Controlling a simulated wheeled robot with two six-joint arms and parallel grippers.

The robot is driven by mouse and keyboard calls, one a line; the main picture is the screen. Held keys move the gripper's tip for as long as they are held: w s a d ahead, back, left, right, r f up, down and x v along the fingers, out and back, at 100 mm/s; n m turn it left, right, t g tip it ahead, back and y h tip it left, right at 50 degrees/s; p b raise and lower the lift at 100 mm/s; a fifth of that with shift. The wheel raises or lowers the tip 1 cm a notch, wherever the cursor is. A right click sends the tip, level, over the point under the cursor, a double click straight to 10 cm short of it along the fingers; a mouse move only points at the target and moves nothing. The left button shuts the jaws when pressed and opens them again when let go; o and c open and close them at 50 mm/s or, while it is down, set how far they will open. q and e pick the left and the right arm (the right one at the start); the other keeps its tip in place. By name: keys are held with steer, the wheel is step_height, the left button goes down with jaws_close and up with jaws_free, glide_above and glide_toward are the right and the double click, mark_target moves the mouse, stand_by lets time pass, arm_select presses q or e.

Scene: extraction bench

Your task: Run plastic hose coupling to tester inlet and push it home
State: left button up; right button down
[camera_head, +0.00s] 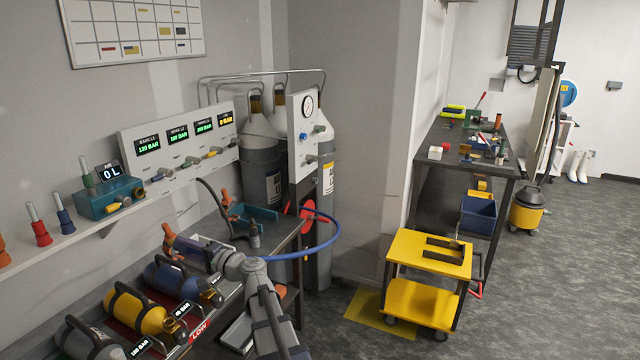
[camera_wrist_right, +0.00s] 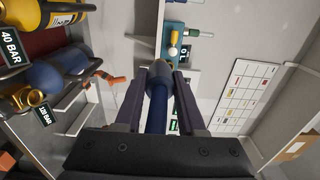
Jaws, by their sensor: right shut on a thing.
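The tester is a small teal box (camera_head: 108,198) with a "0 L" display, on the wall shelf at the left; a yellow fitting (camera_head: 119,207) is on its front. My right gripper (camera_head: 205,252) is over the bench, lower right of the tester and apart from it. In the right wrist view its fingers (camera_wrist_right: 160,95) are shut on a dark grey coupling (camera_wrist_right: 161,74) with a blue hose (camera_wrist_right: 156,112) behind it. The teal tester (camera_wrist_right: 177,50) and its yellow fitting show beyond the coupling's tip. The blue hose (camera_head: 336,238) loops to a red reel (camera_head: 308,215). My left gripper is out of view.
A sloped gauge panel (camera_head: 185,150) stands behind. Orange, red and blue fittings (camera_head: 65,220) line the shelf left of the tester. A yellow cart (camera_head: 428,250) stands to the right.

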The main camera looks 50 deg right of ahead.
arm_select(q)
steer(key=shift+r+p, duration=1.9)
arm_select(e)
steer(key=w+d+r, duration=0.2)
steer(key=d+r, duration=0.2)
steer(key=d, duration=0.5)
steer(key=shift+a, duration=0.1)
